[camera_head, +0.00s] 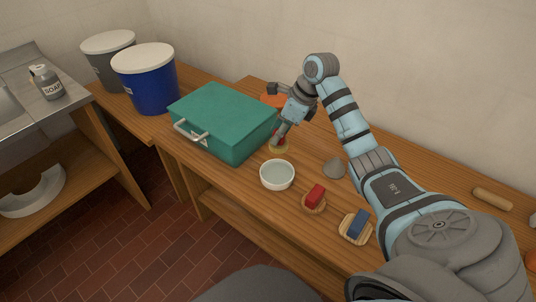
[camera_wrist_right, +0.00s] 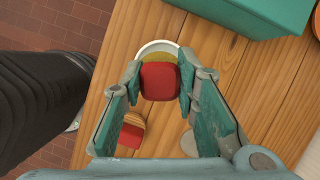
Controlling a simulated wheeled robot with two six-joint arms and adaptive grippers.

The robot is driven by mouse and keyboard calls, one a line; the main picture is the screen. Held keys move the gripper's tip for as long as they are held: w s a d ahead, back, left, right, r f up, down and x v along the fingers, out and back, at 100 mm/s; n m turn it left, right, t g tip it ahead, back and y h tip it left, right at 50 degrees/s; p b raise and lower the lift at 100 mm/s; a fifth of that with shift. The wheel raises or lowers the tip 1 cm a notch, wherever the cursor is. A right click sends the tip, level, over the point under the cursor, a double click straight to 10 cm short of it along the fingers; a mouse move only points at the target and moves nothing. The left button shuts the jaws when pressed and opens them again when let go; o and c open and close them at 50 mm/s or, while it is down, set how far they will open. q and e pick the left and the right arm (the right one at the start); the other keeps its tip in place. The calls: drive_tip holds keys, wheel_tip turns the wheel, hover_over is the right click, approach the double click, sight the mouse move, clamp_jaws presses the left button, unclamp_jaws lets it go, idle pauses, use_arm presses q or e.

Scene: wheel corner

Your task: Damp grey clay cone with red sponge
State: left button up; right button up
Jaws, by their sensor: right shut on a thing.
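My right gripper (camera_head: 280,139) is shut on a red block with a yellowish base, which looks like the red sponge (camera_wrist_right: 160,81). In the head view the sponge is small and partly hidden by the fingers. It hangs above the white bowl (camera_head: 277,175), apart from it; in the wrist view the bowl's rim (camera_wrist_right: 157,44) shows behind it. The bowl seems to hold water. The grey clay cone (camera_head: 334,168) stands on the bench right of the bowl; in the wrist view a finger partly hides it (camera_wrist_right: 189,143). My left gripper is not in view.
A red block (camera_head: 315,195) sits on a round wooden piece, and a blue block (camera_head: 357,223) on a wooden board. A green case (camera_head: 222,119) stands left of the gripper, with an orange object (camera_head: 272,101) behind. A wooden roller (camera_head: 491,198) lies right.

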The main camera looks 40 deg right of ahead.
sight(278, 145)
drive_tip(key=f, duration=0.5)
drive_tip(key=shift+d+f, duration=0.3)
drive_tip(key=shift+f, duration=0.1)
drive_tip(key=f+b, duration=0.3)
drive_tip(key=f, duration=0.1)
drive_tip(key=f+b, duration=0.2)
drive_tip(key=shift+w+a+f+b, duration=0.2)
drive_tip(key=shift+w+f+b, duration=0.05)
drive_tip(key=shift+f+b, duration=0.15)
drive_tip(key=shift+f, duration=0.25)
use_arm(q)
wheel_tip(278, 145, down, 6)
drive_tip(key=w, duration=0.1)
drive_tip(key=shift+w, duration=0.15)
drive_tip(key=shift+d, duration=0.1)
use_arm(e)
drive_tip(key=shift+r, duration=0.1)
wheel_tip(278, 145, up, 7)
drive_tip(key=p, duration=0.6)
drive_tip(key=shift+r, duration=0.2)
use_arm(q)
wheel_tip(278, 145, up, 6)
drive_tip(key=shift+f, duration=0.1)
use_arm(e)
drive_tip(key=shift+f, duration=0.1)
